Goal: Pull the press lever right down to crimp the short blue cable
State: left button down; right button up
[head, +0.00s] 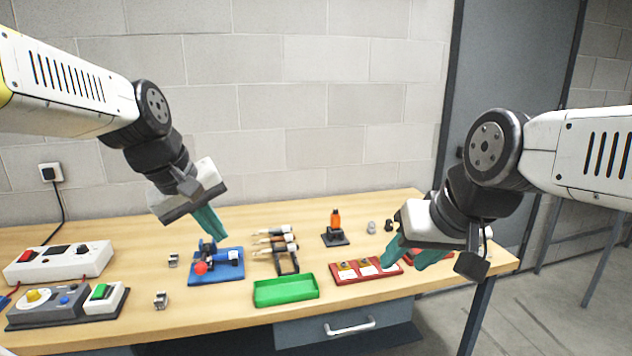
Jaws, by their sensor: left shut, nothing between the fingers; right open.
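The press (216,270) stands on the table left of centre, with a blue base and dark upper parts. Its lever ends in a red ball knob (201,268), which sits low at the front left of the press. My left gripper (216,234) is shut and empty, its teal fingers pointing down just above and behind the press. I cannot tell whether the fingertips touch it. My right gripper (409,259) is open over the red tray at the right, with nothing between its fingers. I cannot make out the short blue cable; it is too small or hidden.
A green tray (286,301) lies right of the press, with a tool rack (288,262) behind it. A red sectioned tray (347,280) and an orange-topped holder (335,236) are further right. Small metal parts (161,300) lie near the press.

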pick_arm(q)
jog(key=s+d+m+t, duration=0.1)
jog(key=s+d+m, duration=0.2)
jog(key=s+m, duration=0.2)
jog(key=shift+s+d+f, duration=0.25)
jog(key=shift+s+d, duration=0.05)
jog(key=shift+s, duration=0.5)
jog(key=c, duration=2)
grip_release()
jog(key=shift+s+d+f+m, duration=0.15)
jog(key=shift+s+m, duration=0.2)
jog(key=shift+m, duration=0.25)
jog(key=o, duration=0.4)
jog(key=shift+s, duration=0.1)
jog(key=o, duration=0.3)
jog(key=shift+o, duration=1.3)
jog(key=w+a+f+y, duration=0.1)
jog(key=w+a, duration=0.3)
jog(key=w, duration=0.5)
jog(key=shift+f, duration=0.5)
jog(key=g+y, duration=0.1)
jog(key=y, duration=0.1)
send_over(199, 265)
jog(key=s, duration=0.2)
jog(key=f, duration=1.5)
jog(key=shift+s+d, duration=0.15)
jog(key=shift+d, duration=0.2)
jog(key=x, duration=0.7)
jog(key=shift+a+f, duration=0.15)
jog(key=shift+f, duration=0.2)
